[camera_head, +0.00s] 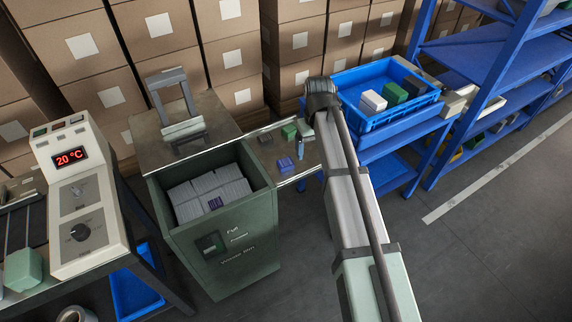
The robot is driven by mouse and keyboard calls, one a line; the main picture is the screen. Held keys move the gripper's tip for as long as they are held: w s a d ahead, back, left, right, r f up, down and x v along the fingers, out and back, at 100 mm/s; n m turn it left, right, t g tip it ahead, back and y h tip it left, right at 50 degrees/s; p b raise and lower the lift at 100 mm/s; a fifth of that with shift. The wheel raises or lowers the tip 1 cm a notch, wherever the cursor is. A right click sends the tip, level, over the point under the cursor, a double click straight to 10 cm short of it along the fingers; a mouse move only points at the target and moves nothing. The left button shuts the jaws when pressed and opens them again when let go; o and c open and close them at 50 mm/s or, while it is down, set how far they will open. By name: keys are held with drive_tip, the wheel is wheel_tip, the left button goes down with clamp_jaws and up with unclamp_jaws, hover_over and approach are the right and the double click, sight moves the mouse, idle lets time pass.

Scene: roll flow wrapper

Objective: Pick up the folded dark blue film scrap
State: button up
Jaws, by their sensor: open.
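A small dark blue piece (285,164), with a folded-looking shape, lies on the narrow metal shelf (304,172) right of the green-grey bin. A smaller dark blue patch (214,203) shows on the pale grey packs inside the bin. Both are too small for me to tell for certain which is the folded film scrap. My arm rises from the bottom right to a dark joint above the shelf's right end. My gripper cannot be made out; the arm may hide it.
The bin (226,257) holds stacked pale packs. Green blocks (290,131) and a thin upright blue item (299,148) stand near the blue piece. A blue crate (392,122) with blocks is right of my arm. A machine (75,200) reading 20 °C stands left.

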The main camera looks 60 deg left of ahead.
wheel_tip(320, 180, up, 7)
drive_tip(key=n, duration=0.1)
hover_over(286, 163)
drive_tip(key=shift+y, duration=0.3)
wheel_tip(286, 163, down, 14)
drive_tip(key=c, duration=1.1)
